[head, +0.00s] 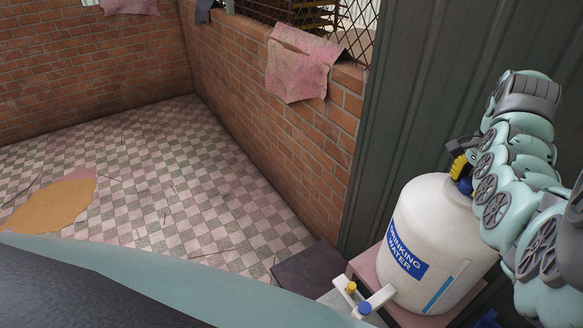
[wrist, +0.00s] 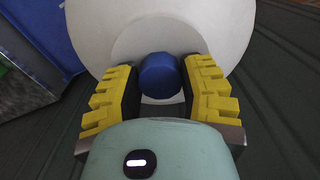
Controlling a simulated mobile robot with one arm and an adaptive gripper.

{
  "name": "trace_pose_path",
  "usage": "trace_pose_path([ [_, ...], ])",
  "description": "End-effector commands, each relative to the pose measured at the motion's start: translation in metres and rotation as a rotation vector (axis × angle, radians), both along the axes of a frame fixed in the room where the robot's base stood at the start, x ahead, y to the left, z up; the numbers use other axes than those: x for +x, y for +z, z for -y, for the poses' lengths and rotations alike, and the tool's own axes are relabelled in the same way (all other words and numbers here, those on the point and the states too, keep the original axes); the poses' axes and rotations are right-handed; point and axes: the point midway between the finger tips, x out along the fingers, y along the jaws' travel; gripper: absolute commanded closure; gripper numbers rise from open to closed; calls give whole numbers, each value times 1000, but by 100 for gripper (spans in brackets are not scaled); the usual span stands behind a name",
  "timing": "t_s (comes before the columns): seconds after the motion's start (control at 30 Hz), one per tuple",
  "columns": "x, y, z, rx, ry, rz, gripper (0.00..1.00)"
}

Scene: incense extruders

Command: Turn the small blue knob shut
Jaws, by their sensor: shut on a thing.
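A white water container (head: 438,225) with a blue "DRINKING WATER" label stands at the right in the head view. A round blue knob (wrist: 159,75) sits on its pale round top in the wrist view; it shows partly in the head view (head: 466,187). My gripper (wrist: 158,82) has its black-and-yellow fingers on either side of this knob and is shut on it. In the head view my gripper (head: 459,166) is at the container's top, partly hidden by my arm. A smaller blue knob (head: 365,307) sits low in front of the container, beside a yellow knob (head: 351,287), on white taps.
The container rests on a pinkish stand (head: 398,312). A dark corrugated wall (head: 400,110) rises close behind it. A brick wall (head: 290,140) with a pink cloth (head: 300,64) is further left. The checkered floor (head: 180,175) is mostly open.

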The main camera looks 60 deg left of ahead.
Motion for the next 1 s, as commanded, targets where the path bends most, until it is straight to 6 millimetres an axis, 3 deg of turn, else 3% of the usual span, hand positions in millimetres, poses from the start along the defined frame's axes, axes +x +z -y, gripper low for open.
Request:
trace_pose_path([
  [0.37, -2, -1, 0, -1, -1, -9, 94],
  [0.4, -2, -1, 0, -1, 0, -9, 54],
  [0.7, -1, -1, -1, 0, -1, -4, 25],
  [1.0, 0, 0, 0, 2, -2, -3, 25],
])
